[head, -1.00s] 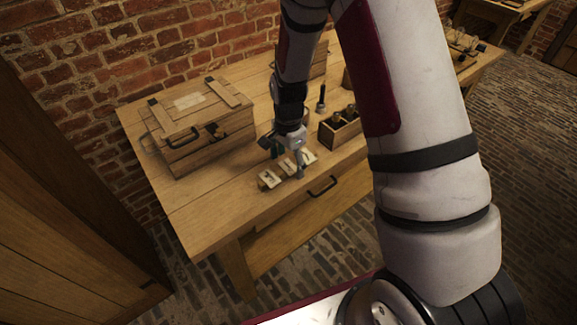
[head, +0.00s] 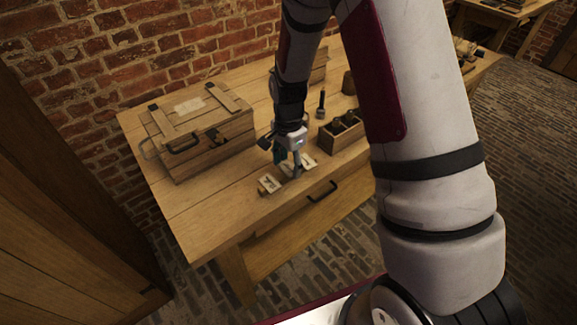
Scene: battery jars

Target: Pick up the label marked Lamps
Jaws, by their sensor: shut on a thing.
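Small pale labels lie in a slanting row near the front edge of the wooden table. The left label (head: 269,184) and the right label (head: 309,162) show beside my gripper (head: 291,167). The middle label (head: 287,169) is partly hidden by the gripper's fingers. My gripper points down and is shut on this middle label, close to the tabletop. The writing on the labels is too small to read, so I cannot tell which is marked Lamps.
A large wooden chest (head: 196,130) with a dark handle stands left on the table (head: 215,207). A small wooden box (head: 341,133) with dark jars and a dark upright object (head: 322,104) stand behind and right of the labels. The table's front left is clear.

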